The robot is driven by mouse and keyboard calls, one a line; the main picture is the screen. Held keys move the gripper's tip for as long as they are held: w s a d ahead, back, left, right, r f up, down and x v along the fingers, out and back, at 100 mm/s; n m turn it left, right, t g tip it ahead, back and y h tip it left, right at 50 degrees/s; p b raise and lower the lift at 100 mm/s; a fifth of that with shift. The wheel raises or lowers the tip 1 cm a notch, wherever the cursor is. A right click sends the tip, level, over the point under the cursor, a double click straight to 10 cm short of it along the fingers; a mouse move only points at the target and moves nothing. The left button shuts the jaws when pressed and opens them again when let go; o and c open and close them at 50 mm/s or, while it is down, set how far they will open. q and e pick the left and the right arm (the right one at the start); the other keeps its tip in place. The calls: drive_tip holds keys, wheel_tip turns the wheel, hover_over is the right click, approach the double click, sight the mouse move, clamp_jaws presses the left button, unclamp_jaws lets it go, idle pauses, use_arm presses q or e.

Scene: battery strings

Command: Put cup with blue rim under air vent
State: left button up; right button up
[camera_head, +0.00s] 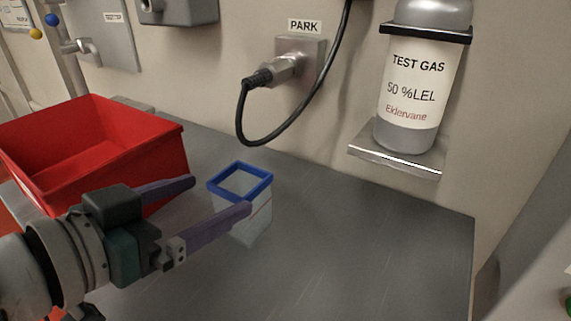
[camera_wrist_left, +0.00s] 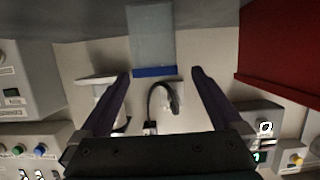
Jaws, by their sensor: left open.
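The cup with the blue rim (camera_head: 259,220) stands upright on the grey worktop. It is square and clear to whitish, with a thin reddish line on its side. My left gripper (camera_head: 219,195) is open, and its two purple fingers point at the cup. The nearer finger crosses in front of the cup's side; the other ends left of its rim. In the left wrist view, the cup (camera_wrist_left: 152,38) lies just ahead, between the fingertips of my open gripper (camera_wrist_left: 161,73). No air vent is recognisable in either view. My right gripper is not in view.
A red bin (camera_head: 150,165) stands left of the cup, close to my left arm. A black cable (camera_head: 290,130) hangs from the PARK socket (camera_head: 300,58) behind. A test gas cylinder (camera_head: 410,90) sits on a wall shelf (camera_head: 400,160). The worktop (camera_head: 370,245) right of the cup is clear.

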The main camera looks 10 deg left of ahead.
sight(254, 179)
use_arm(q)
drive_tip(key=x, duration=0.3)
drive_tip(key=b+x, duration=0.1)
drive_tip(key=x, duration=0.5)
drive_tip(key=shift+d+b, duration=0.3)
drive_tip(key=shift+d, duration=0.15)
drive_tip(key=shift+c, duration=0.2)
drive_tip(key=c, duration=1.2)
